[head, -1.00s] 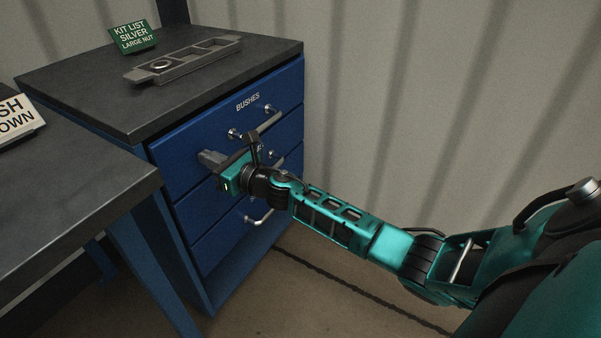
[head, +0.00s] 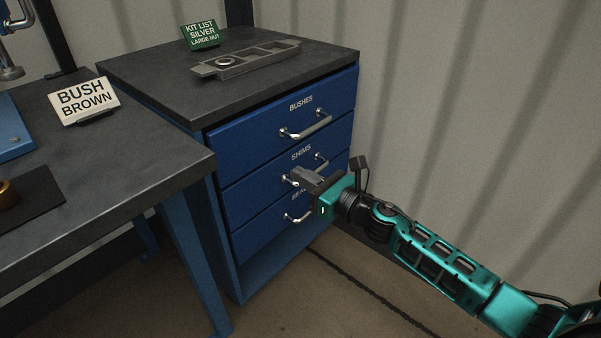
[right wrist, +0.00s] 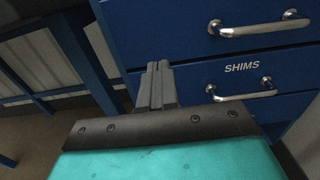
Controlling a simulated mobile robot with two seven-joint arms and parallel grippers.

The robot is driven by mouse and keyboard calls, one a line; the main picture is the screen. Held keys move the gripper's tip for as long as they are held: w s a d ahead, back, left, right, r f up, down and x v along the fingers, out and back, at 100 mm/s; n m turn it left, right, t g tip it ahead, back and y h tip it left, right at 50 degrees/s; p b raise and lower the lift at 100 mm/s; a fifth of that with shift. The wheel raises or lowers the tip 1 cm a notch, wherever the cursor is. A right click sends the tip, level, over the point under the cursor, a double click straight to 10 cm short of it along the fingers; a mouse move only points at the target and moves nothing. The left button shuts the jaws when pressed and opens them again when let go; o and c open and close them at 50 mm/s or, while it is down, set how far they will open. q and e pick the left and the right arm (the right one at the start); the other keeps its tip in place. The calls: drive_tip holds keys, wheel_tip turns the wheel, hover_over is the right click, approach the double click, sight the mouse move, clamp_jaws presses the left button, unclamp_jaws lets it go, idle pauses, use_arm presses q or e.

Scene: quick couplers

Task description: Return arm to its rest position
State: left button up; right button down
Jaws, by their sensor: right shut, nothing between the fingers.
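My right gripper (head: 297,177) is shut and empty, in front of the blue drawer cabinet (head: 240,276). In the head view it overlaps the SHIMS drawer handle (head: 321,160). In the right wrist view, its closed fingers (right wrist: 157,84) sit beside that handle (right wrist: 241,90), with a gap between them in the picture. My teal right arm (head: 440,270) reaches in from the lower right. My left gripper is not in view.
The BUSHES drawer (head: 270,129) looks shut. A grey tray (head: 262,66) with a ring and a green kit list sign (head: 201,36) are on the cabinet. A workbench (head: 130,170) stands left with a BUSH BROWN sign (head: 84,102). A corrugated wall (head: 480,110) is behind.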

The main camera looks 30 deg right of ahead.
drive_tip(key=s+a+f+n+g+h, duration=0.1)
drive_tip(key=s+a+f+n+g, duration=0.2)
drive_tip(key=s+n, duration=0.65)
drive_tip(key=s+a+f+n+g+h, duration=0.15)
drive_tip(key=s+a+f+n, duration=0.35)
drive_tip(key=n, duration=0.9)
drive_tip(key=s+a+f+n+g+h, duration=0.1)
drive_tip(key=s+a+f+n, duration=0.1)
drive_tip(key=s+f+n, duration=0.65)
use_arm(q)
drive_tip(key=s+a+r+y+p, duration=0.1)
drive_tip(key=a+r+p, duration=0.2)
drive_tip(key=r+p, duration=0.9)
drive_tip(key=p, duration=0.5)
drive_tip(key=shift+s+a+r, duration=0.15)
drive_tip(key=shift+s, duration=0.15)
use_arm(e)
wheel_tip(320, 180, up, 16)
drive_tip(key=d+n+h, duration=0.1)
drive_tip(key=d+n, duration=0.1)
drive_tip(key=shift+d+f, duration=0.15)
drive_tip(key=shift+d, duration=0.25)
drive_tip(key=c, duration=1.8)
unclamp_jaws()
drive_tip(key=shift+h, duration=0.25)
